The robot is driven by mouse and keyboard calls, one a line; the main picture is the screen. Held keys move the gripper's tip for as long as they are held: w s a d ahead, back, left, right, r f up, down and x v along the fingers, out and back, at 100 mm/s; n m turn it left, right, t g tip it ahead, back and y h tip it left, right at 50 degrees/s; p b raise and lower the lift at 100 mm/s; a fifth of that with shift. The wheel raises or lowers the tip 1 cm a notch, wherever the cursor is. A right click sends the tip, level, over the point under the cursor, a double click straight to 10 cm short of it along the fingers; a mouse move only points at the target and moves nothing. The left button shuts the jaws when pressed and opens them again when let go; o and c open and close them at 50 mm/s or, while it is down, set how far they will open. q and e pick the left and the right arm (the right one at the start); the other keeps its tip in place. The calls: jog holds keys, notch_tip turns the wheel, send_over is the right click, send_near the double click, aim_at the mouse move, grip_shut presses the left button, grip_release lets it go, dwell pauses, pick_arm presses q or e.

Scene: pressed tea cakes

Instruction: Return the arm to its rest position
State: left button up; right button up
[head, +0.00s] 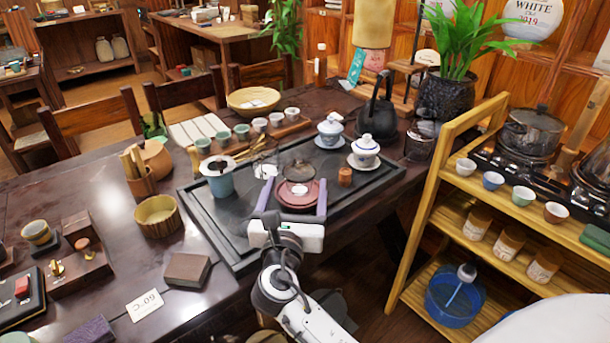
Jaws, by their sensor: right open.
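My right gripper (292,198) is over the near part of the black tea tray (225,228). Its two purple-grey fingers are spread apart, and I see nothing held between them. Its white arm comes up from the bottom of the head view. Just beyond the fingers, a reddish-brown round tea piece (298,193) lies on the tray, partly between the fingertips in the picture. I cannot tell how high the gripper is above it. My left gripper is not in view.
A blue pitcher (218,178), white lidded bowls (364,151) and a small brown cup (345,177) stand on the tray. A wooden shelf (437,195) with cups and canisters stands close on the right. A brown box (187,269) lies left of my arm. Chairs line the far side.

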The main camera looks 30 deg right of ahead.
jog(key=shift+v, duration=1)
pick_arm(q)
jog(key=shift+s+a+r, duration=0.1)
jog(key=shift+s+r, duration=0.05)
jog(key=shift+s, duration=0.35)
